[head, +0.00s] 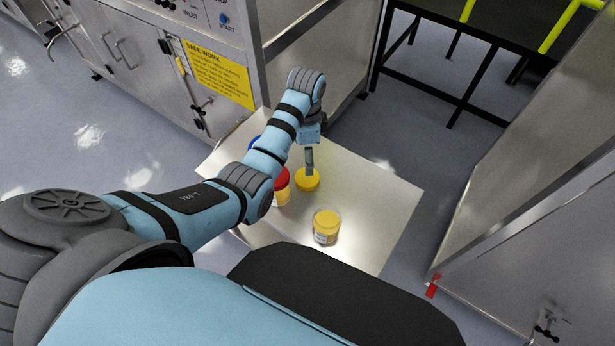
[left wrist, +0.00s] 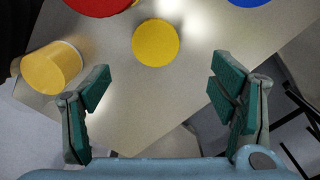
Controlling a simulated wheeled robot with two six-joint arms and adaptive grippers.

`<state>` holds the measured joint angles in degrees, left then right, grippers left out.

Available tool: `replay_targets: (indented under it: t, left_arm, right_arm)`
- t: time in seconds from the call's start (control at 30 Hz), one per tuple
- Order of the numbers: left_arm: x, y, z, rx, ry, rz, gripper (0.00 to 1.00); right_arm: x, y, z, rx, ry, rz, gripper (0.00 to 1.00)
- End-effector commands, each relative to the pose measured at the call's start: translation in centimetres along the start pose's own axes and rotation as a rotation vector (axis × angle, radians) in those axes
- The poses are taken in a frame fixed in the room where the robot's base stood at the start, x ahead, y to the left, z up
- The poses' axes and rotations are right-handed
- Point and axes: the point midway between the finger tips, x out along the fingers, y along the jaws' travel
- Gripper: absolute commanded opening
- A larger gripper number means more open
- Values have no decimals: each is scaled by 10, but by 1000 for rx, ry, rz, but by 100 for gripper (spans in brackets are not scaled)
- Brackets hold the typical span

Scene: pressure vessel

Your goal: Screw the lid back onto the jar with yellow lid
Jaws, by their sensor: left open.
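The yellow lid (head: 308,181) lies flat on the metal table, and it shows as a yellow disc in the left wrist view (left wrist: 156,43). The jar with yellow contents (head: 326,228) stands upright and open, nearer to me and apart from the lid. It also shows at the left of the left wrist view (left wrist: 52,69). My left gripper (head: 309,160) is over the table close to the lid. In the left wrist view its fingers (left wrist: 160,98) are wide apart with nothing between them. My right gripper is not in view.
A red-lidded jar (head: 282,181) stands just left of the yellow lid, partly behind my arm. A blue lid (head: 254,143) shows farther back, mostly hidden by my arm. The table's right side (head: 385,195) is clear. Metal cabinets (head: 205,65) stand behind and at the right.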

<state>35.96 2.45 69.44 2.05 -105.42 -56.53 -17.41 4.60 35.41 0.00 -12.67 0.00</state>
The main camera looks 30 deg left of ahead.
Motion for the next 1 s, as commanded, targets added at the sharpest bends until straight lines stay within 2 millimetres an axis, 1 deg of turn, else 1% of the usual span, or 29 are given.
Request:
replay_targets:
  t: [0.03,0.1,0.2,0.3,0.57,0.63,0.73,0.9,1.0]
  left_arm:
    - [14,1,0,0,-2,4,78]
    - [27,1,0,0,-1,2,78]
    - [41,1,0,0,-1,2,78]
    - [46,0,0,0,0,0,78]
    - [46,0,0,0,0,0,78]
    - [48,1,0,0,0,1,78]
    - [60,3,-1,0,-1,2,78]
    - [89,6,-2,0,0,2,78]
    - [98,6,-2,0,0,0,78]
  right_arm:
    - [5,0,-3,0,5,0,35]
    - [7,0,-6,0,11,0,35]
    - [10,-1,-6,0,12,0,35]
    - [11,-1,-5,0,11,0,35]
    - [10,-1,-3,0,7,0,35]
    - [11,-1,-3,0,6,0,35]
    - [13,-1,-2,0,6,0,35]
    - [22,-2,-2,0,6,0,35]
    - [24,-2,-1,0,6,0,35]
